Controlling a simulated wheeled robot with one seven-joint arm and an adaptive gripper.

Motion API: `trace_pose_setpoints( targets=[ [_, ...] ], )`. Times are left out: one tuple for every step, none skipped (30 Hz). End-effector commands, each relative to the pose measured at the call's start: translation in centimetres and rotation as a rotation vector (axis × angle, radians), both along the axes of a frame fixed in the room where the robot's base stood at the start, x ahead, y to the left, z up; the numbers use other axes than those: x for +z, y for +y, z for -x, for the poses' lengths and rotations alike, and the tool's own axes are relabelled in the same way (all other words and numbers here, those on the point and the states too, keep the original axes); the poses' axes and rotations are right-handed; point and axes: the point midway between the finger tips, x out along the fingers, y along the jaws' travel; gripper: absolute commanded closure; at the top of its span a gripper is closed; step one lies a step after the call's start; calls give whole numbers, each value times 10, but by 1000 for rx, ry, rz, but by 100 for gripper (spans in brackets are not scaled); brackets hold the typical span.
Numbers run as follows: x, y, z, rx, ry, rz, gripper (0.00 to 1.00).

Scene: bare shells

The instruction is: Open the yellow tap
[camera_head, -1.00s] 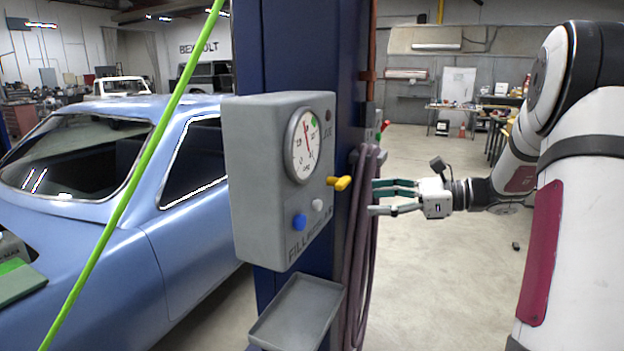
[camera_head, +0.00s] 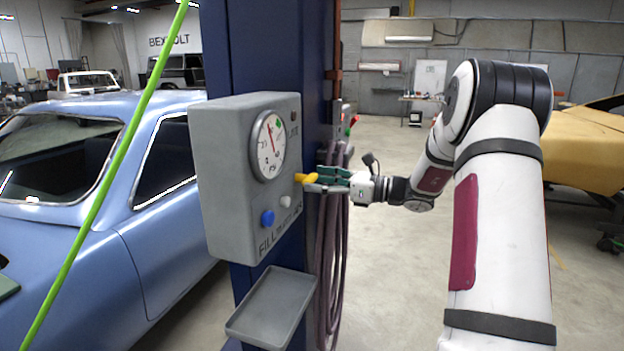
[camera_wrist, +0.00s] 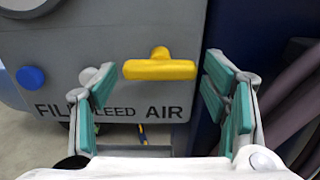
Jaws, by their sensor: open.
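The yellow tap (camera_head: 306,178) sticks out from the right part of the front of a grey gauge box (camera_head: 212,180). In the wrist view the tap (camera_wrist: 160,68) is a T-shaped handle with its bar lying crosswise, above the word AIR. My gripper (camera_head: 318,180) is right at the tap in the head view. In the wrist view my gripper (camera_wrist: 165,95) is open, with one green-padded finger on each side of the tap's bar. Gaps show between the bar and both fingers, the right one small. The left finger partly covers the white knob.
A blue knob (camera_head: 267,218) and a white knob (camera_head: 285,201) sit on the box below the gauge (camera_head: 268,146). A grey tray (camera_head: 272,306) hangs beneath. Purple hoses (camera_head: 331,245) hang beside the blue post (camera_head: 262,50). A blue car (camera_head: 120,220) stands at left.

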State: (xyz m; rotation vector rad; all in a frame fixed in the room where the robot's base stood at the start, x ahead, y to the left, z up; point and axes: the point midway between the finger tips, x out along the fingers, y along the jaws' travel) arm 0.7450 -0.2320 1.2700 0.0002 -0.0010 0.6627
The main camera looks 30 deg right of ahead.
Motion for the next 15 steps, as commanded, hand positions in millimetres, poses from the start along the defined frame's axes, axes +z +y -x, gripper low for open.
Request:
trace_pose_setpoints(
  targets=[
    [0,5,-5,2,1,1,32],
    [0,7,-8,1,1,1,32],
    [0,9,-11,1,1,-1,32],
    [0,10,-13,0,1,-1,32],
    [0,12,-15,0,1,-1,32],
    [0,13,-17,0,1,0,32],
    [0,14,-18,0,1,1,32],
    [0,15,-19,0,1,1,32],
    [0,15,-20,0,1,1,32],
    [0,16,-20,0,1,1,32],
    [0,16,-20,0,1,1,32],
    [0,16,-21,0,1,1,32],
    [0,16,-20,-1,1,1,32],
    [0,16,-20,-1,1,1,32],
    [0,16,-20,-1,1,1,32]
  ],
)
